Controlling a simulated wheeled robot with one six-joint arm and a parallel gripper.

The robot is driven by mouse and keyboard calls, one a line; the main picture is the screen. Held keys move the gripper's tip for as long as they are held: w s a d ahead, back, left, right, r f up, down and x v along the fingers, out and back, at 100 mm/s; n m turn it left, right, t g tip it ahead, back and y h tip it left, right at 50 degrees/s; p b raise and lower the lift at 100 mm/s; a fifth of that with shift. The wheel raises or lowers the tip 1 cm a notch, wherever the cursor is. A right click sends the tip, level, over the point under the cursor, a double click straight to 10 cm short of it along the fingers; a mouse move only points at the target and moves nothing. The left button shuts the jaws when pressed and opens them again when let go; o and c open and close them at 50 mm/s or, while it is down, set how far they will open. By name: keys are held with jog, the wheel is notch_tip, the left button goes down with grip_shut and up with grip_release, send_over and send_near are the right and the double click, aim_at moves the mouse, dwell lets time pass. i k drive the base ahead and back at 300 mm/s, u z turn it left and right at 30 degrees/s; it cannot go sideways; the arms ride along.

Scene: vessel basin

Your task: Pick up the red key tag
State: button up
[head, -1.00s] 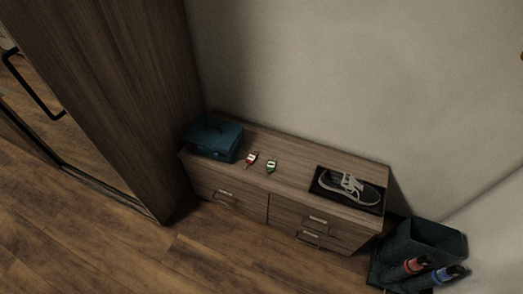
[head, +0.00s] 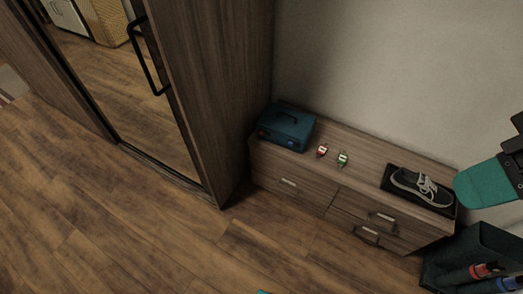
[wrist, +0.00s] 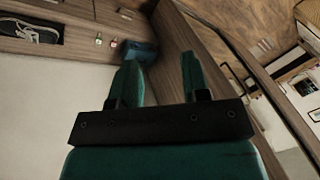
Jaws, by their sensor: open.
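The red key tag (head: 321,151) lies on top of the low wooden cabinet (head: 365,155), just right of a teal box. A green key tag (head: 342,158) lies close to its right. In the wrist view the red tag (wrist: 114,43) shows small and distant, between the green tag (wrist: 98,41) and the teal box (wrist: 138,52). My gripper (wrist: 158,62) is open and empty, its two teal fingers apart, well away from both tags.
The teal box (head: 287,126) stands at the cabinet's left end. A grey shoe (head: 420,187) sits on a dark tray at the right end. A dark bin (head: 480,250) with red and blue items stands on the floor at right. A tall mirrored wardrobe (head: 215,90) rises at left. The floor in front is clear.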

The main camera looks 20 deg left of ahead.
aim_at(322, 150)
jog(key=u, duration=0.5)
jog(key=i, duration=1.15)
jog(key=u, duration=0.4)
